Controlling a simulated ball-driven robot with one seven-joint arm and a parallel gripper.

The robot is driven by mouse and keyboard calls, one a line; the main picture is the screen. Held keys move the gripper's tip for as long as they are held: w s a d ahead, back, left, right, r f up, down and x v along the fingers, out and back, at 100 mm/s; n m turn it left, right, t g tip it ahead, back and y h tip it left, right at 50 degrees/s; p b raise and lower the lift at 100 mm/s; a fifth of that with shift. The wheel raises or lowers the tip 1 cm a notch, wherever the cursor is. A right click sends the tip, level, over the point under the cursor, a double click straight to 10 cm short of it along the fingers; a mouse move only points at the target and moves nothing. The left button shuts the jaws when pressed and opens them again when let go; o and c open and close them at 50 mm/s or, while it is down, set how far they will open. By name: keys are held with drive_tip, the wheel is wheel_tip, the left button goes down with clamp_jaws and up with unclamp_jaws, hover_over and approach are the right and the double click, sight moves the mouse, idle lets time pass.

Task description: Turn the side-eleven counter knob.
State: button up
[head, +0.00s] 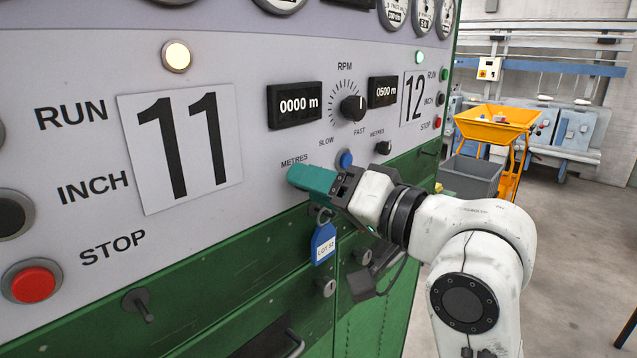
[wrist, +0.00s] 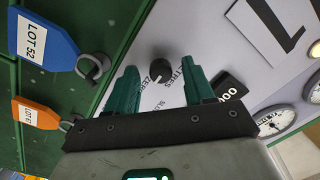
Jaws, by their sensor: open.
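The side-eleven counter knob (wrist: 160,72) is small, round and black, beside lettering reading METRES and ZERO in the wrist view. In the head view it is hidden behind my gripper. My gripper (head: 304,179) has teal fingers and is at the panel just below the METRES label. In the wrist view its fingers are apart with the knob between them in the picture; I cannot tell whether they touch it. The side-eleven counter (head: 294,104) reads 0000 m and is partly covered by a finger in the wrist view (wrist: 229,87).
A black RPM knob (head: 353,108) and a blue button (head: 345,159) are right of the gripper. The side-twelve counter (head: 382,91) reads 0500 m, with another black knob (head: 383,147) below. A blue LOT 52 tag (head: 323,243) hangs under the gripper. A red stop button (head: 34,284) is left.

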drive_tip(key=shift+c, duration=0.5)
clamp_jaws()
drive_tip(key=shift+n, duration=0.4)
drive_tip(key=shift+n+h+b, duration=0.5)
drive_tip(key=shift+n+b, duration=4.05)
drive_tip(key=shift+n, duration=3.65)
